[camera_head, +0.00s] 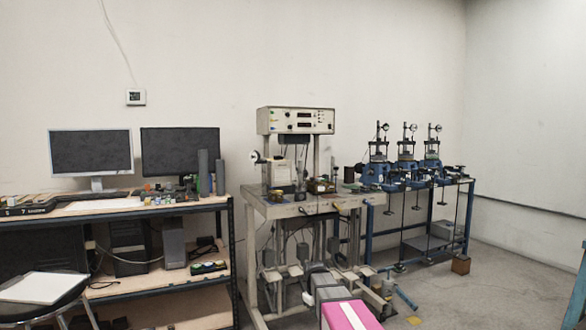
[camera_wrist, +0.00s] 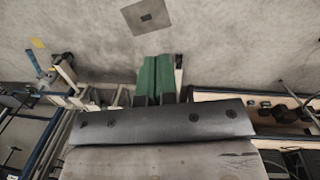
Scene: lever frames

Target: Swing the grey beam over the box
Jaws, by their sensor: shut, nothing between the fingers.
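I cannot make out for certain which part is the grey beam of the task. In the head view a bench machine (camera_head: 295,120) with a pale control panel stands on a grey table (camera_head: 270,210) by the wall.
Several blue lever frames (camera_head: 405,172) stand on a blue stand right of the machine. A desk (camera_head: 120,212) with two monitors is at the left. A chair (camera_head: 45,288) is at lower left. Bare floor (camera_head: 500,295) lies at the right. A wooden shelf (camera_wrist: 222,96) shows in the wrist view.

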